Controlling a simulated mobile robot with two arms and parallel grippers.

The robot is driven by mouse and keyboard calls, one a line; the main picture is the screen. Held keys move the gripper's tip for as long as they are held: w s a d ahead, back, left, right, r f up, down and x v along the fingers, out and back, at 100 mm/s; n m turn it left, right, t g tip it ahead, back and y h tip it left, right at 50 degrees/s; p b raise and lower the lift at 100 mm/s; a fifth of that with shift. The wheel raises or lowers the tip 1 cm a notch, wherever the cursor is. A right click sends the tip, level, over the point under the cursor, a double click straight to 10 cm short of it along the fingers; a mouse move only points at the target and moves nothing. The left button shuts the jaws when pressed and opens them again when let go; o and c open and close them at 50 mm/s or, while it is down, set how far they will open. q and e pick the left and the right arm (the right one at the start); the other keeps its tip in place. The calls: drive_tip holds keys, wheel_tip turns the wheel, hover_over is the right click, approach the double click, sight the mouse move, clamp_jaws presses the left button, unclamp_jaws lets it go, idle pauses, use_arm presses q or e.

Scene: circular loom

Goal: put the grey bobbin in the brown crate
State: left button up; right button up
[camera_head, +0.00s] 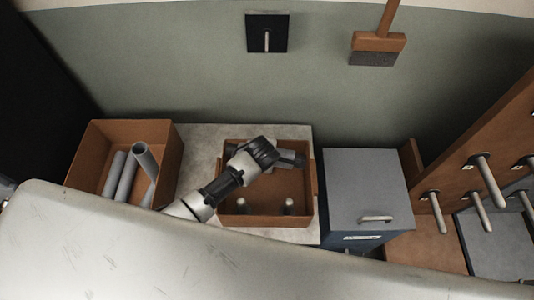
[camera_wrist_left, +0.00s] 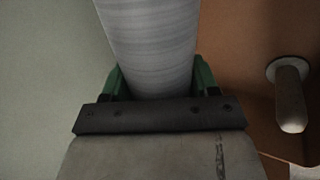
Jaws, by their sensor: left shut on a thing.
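My left gripper (camera_wrist_left: 158,85) is shut around a grey bobbin (camera_wrist_left: 152,45), a smooth cylinder that extends upward in the left wrist view. In the head view my left gripper (camera_head: 289,159) is over the back part of a brown open box (camera_head: 265,220) with two pale pegs; the held bobbin is hard to make out there. Another brown crate (camera_head: 93,150), at the left, holds several grey tubes, one leaning up against its side. I cannot tell which of the two is the task's crate. My right gripper is not in view.
A blue-grey cabinet (camera_head: 368,190) with a handle stands right of the middle box. A brown panel (camera_head: 505,120) with several pegs is at the far right. A pale scratched surface (camera_head: 150,255) fills the foreground. A brush (camera_head: 378,42) hangs on the wall.

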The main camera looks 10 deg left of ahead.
use_arm(q)
drive_tip(key=b, duration=0.7)
approach(267, 177)
drive_tip(key=w+f, duration=0.4)
drive_tip(key=w, duration=0.1)
drive_tip(key=shift+a, duration=0.15)
drive_tip(key=shift+f, duration=0.5)
drive_tip(key=shift+s+f+b, duration=0.1)
drive_tip(key=shift+f+b, duration=0.1)
drive_tip(key=shift+b, duration=0.15)
